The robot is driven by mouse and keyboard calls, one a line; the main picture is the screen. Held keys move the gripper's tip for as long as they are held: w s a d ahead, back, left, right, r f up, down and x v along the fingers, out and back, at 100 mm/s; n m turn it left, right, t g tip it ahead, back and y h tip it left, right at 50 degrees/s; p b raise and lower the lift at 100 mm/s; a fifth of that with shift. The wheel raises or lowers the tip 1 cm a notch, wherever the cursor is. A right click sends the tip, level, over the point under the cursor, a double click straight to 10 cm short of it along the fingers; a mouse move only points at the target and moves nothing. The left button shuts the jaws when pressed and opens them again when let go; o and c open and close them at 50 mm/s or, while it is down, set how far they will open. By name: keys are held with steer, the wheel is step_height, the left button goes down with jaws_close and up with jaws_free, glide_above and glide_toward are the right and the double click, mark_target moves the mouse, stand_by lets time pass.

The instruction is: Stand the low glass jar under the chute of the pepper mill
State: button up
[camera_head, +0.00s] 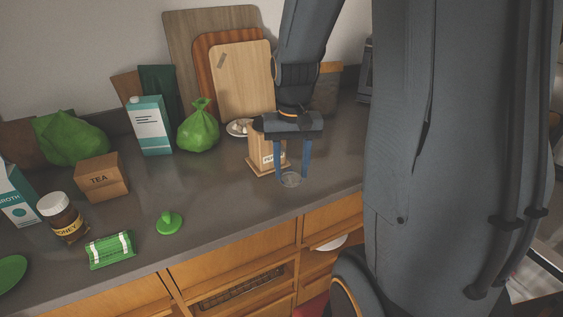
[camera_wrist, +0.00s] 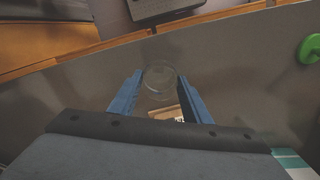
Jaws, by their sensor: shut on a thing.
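The low glass jar (camera_head: 291,180) is a small clear round vessel at the counter's surface, between the tips of my gripper (camera_head: 292,174). In the wrist view the jar (camera_wrist: 160,80) sits between the blue fingertips of my gripper (camera_wrist: 158,84), which are shut on it. The pepper mill (camera_head: 262,158) is a wooden, box-like thing with a pale label and a base board, just behind and left of the jar. My gripper hides its upper part and its chute. Part of the mill (camera_wrist: 163,115) shows between the fingers in the wrist view. I cannot tell whether the jar touches the counter.
The grey counter (camera_head: 225,195) has free room left of the mill. A small plate (camera_head: 238,127), a green bag (camera_head: 198,128) and cutting boards (camera_head: 240,85) stand behind. A green stamp-like thing (camera_head: 169,224), a tea box (camera_head: 101,178) and a honey jar (camera_head: 62,216) are farther left.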

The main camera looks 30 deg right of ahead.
mark_target(282, 148)
steer(key=w+p, duration=0.1)
steer(key=w, duration=0.4)
steer(key=shift+w, duration=0.1)
steer(key=shift+w+f+p, duration=0.1)
steer(key=shift+f+p, duration=0.7)
steer(key=shift+f, duration=0.95)
steer(key=shift+f, duration=0.15)
steer(key=o, duration=1.1)
steer(key=shift+c, duration=0.2)
step_height(282, 148, up, 12)
steer(key=b, duration=0.3)
steer(key=s+a+f+n+t, duration=0.1)
steer(key=s+a+f+n, duration=0.3)
steer(key=s+a+f, duration=0.4)
steer(key=s+a, duration=0.2)
steer(key=s, duration=0.2)
steer(key=shift+f+n, duration=0.3)
steer(key=shift+f, duration=0.05)
